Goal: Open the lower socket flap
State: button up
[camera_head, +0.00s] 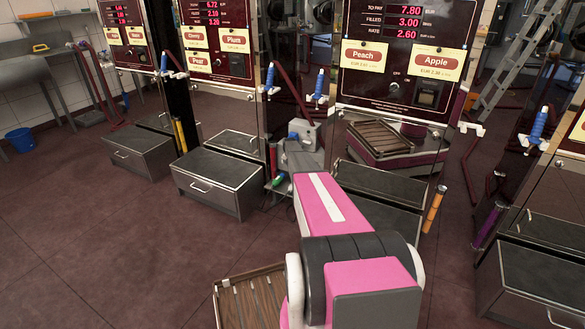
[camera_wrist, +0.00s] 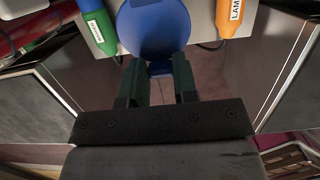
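The blue round socket flap (camera_wrist: 152,28) fills the top middle of the wrist view, on a light grey housing. A small blue tab at its lower edge lies between my fingertips in the picture. My gripper (camera_wrist: 158,72) is open, its two dark green fingers apart. I cannot tell whether a finger touches the flap. In the head view the grey socket unit (camera_head: 301,152) stands between two pumps, and my pink arm hides my gripper and the unit's lower part.
A green and blue plug (camera_wrist: 96,22) is left of the flap. An orange plug (camera_wrist: 233,18) with a partly visible label is right of it. Pump steps (camera_head: 217,182) flank the unit. A slatted wooden crate (camera_head: 250,300) is beside my arm. Open floor lies at left.

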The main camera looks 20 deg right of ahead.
jog(key=o, duration=0.4)
jog(key=shift+o, duration=0.2)
